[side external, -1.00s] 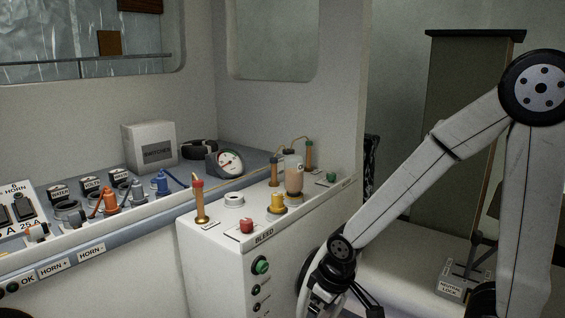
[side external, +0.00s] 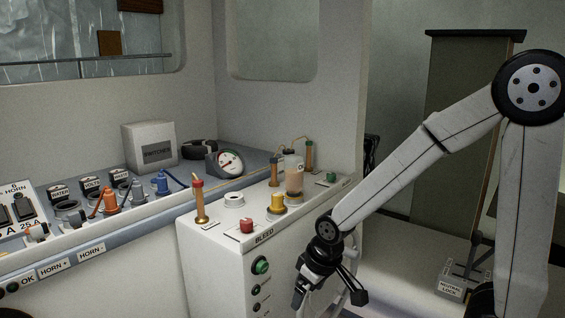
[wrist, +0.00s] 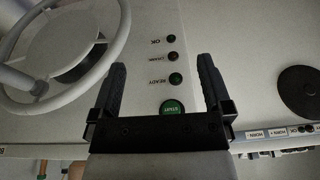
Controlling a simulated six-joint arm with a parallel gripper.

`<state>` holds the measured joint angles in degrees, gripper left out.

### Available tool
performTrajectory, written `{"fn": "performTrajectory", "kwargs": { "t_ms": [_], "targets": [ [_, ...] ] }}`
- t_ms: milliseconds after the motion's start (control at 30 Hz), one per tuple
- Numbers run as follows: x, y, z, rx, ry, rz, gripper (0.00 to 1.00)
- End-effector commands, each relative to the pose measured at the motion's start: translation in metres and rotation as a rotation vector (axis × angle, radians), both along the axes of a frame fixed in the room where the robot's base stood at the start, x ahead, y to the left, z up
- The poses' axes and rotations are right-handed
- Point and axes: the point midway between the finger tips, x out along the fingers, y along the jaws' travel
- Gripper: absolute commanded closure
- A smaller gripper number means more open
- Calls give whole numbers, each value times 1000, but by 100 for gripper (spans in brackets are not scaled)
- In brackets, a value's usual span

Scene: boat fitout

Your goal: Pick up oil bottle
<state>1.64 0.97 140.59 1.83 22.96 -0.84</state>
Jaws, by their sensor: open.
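A clear bottle with brownish liquid and a grey cap (side external: 293,174), which looks like the oil bottle, stands upright on top of the white cabinet marked BLEED. No label on it is readable. My gripper (side external: 329,292) is open and empty in front of the cabinet, lower than its top and below the bottle. In the wrist view my gripper's fingers (wrist: 162,78) are spread wide with nothing between them. The bottle does not show in the wrist view.
Around the bottle stand a yellow knob (side external: 278,203), a red button (side external: 246,226) and copper-coloured cylinders (side external: 199,201). The wrist view shows a green START button (wrist: 172,106) and a white wheel (wrist: 88,45). A gauge (side external: 228,162) sits behind.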

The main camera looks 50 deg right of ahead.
Motion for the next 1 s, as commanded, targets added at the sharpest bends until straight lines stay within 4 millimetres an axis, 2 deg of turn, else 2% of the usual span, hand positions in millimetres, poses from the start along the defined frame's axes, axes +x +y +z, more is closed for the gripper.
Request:
{"fn": "performTrajectory", "kwargs": {
  "t_ms": [300, 500, 667, 800, 1000],
  "targets": [
    [86, -27, 68, 49, -110, -100, 0],
    [131, -50, 119, 81, -180, -149, 0],
    [159, -74, 157, 95, -220, -181, 0],
    [177, -102, 185, 87, -232, -211, 0],
    [190, -152, 209, 43, -201, -262, 0]
  ]
}}
